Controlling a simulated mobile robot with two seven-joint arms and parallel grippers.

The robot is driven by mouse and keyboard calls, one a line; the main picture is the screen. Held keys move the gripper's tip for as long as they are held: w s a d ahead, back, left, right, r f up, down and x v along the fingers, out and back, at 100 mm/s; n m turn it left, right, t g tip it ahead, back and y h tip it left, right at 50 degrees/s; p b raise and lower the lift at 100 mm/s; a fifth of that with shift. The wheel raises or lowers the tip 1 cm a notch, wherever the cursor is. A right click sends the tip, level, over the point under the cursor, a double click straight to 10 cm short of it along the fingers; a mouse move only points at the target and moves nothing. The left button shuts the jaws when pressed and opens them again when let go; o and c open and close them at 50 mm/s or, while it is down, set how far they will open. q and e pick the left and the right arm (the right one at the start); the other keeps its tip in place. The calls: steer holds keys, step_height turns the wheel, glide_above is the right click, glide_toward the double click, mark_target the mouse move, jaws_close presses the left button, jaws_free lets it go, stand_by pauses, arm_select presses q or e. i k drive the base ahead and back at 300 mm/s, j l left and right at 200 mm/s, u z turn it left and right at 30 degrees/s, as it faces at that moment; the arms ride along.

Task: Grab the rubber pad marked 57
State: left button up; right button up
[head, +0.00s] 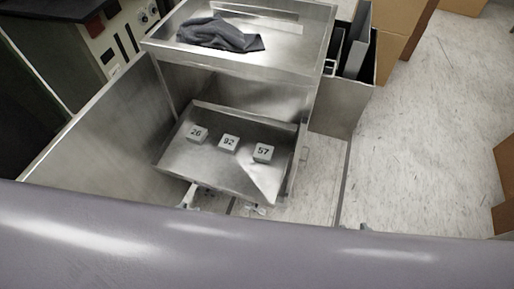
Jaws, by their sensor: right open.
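The pad marked 57 (263,152) is a small pale square block with a dark number on its top. It lies on the right side of a lower metal tray (222,185), in front of the cart's upper tray. The pad marked 92 (229,143) lies to its left, and the pad marked 26 (197,134) lies further left. The three pads are apart from each other. I cannot make out either of my grippers, and nothing is seen touching the pads.
A dark cloth lies in the upper metal tray (290,66). A metal side panel (95,125) stands at the left. Cardboard boxes (398,25) stand at the back right. A smooth grey curved shape hides the bottom of the view.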

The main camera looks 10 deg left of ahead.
mark_target(262, 153)
steer(key=j+z, duration=0.25)
steer(key=z, duration=0.2)
steer(key=j+z, duration=0.25)
steer(key=z, duration=0.2)
steer(key=j+z, duration=0.25)
steer(key=z, duration=0.25)
steer(key=k+j, duration=0.05)
